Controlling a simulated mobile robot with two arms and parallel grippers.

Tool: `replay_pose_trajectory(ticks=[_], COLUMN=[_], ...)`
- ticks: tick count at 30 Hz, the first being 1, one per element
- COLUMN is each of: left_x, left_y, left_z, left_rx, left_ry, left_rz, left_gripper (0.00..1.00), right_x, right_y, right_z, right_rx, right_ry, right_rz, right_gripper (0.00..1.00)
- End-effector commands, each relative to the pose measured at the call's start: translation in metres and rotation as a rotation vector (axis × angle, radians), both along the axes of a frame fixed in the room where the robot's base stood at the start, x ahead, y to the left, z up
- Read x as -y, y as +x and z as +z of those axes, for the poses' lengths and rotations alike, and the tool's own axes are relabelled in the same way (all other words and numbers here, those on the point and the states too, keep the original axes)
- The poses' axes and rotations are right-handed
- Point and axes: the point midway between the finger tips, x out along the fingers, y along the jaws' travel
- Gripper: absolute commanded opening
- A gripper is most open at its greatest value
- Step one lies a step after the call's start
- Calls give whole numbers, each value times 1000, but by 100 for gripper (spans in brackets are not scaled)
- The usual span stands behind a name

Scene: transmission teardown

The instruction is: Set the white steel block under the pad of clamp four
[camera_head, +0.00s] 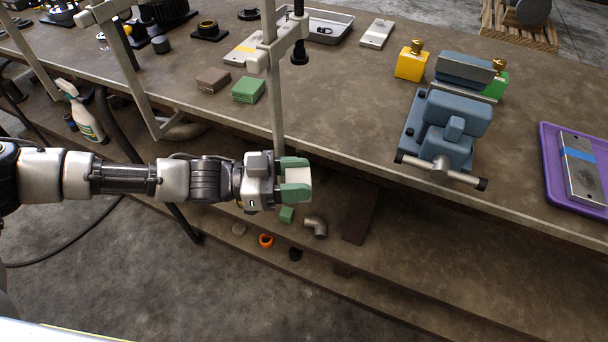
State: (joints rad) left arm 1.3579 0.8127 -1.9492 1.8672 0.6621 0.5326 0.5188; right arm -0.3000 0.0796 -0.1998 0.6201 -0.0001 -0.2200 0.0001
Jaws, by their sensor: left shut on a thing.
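My left gripper (297,178), with green fingers, is shut on the white steel block (299,174), a pale block whose sides are partly hidden by the fingers. It is held in front of the bench's front edge, above the lower shelf. A clamp with a tall grey bar (275,95) rises just behind the gripper. Its dark pad (299,58) hangs over the benchtop, farther back than the block and apart from it. A second clamp (125,60) stands to the left. No number shows on either clamp, so I cannot tell which is clamp four. My right gripper is not in view.
On the bench (350,115), brown (213,80) and green (248,89) blocks lie left of the nearer clamp bar. A pale plate (240,52) lies behind them. A blue vise (445,130) and purple tray (553,175) are at right. The benchtop between clamp and vise is clear.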

Motion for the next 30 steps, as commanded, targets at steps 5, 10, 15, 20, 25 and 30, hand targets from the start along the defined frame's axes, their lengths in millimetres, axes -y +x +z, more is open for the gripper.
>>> replay_pose_trajectory(ticks=[5,10,15,20,25,30], left_x=[-3,-3,17,60,107,129], left_y=[-1,-2,-17,-52,-91,-108], left_z=[2,2,0,2,22,48], left_rx=[3,0,-2,-3,-2,-1], left_ry=[-2,-2,-4,-10,-12,-11], left_rz=[-54,-63,-96,-157,-172,-105], left_gripper=[0,0,0,0,0,0], right_x=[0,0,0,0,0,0], right_y=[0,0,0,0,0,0], right_z=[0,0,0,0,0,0], right_rx=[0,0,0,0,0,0], right_ry=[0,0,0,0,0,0], right_rz=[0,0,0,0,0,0], right_gripper=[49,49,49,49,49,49])
